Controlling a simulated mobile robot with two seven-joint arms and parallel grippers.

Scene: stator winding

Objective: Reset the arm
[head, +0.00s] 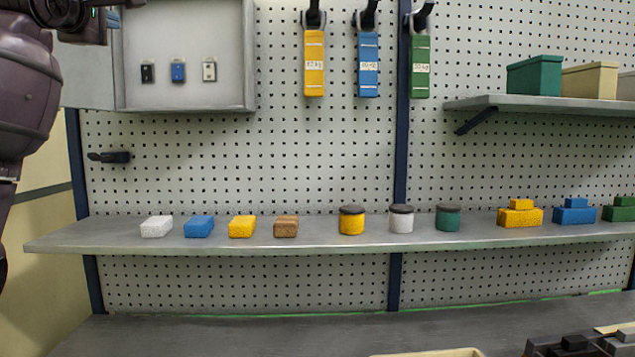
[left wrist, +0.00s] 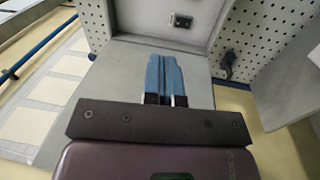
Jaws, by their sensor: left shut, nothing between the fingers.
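My left arm comes in at the upper left of the head view, raised beside a grey wall cabinet (head: 185,20). My left gripper (left wrist: 165,75) shows clearly in the left wrist view. Its two blue fingers are together, with nothing between them. They lie in front of a grey panel (left wrist: 120,75), which looks like the cabinet's open door. In the head view the gripper is at the top edge and partly cut off. The cabinet holds a black, a blue and a white switch-like piece (head: 178,72). My right gripper is in neither view.
A long grey shelf (head: 330,237) carries sponge-like blocks, lidded jars and stacked blocks. Yellow, blue and green tagged strips (head: 314,65) hang on the pegboard. An upper right shelf (head: 560,104) holds boxes. A dark bench (head: 250,335) runs below.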

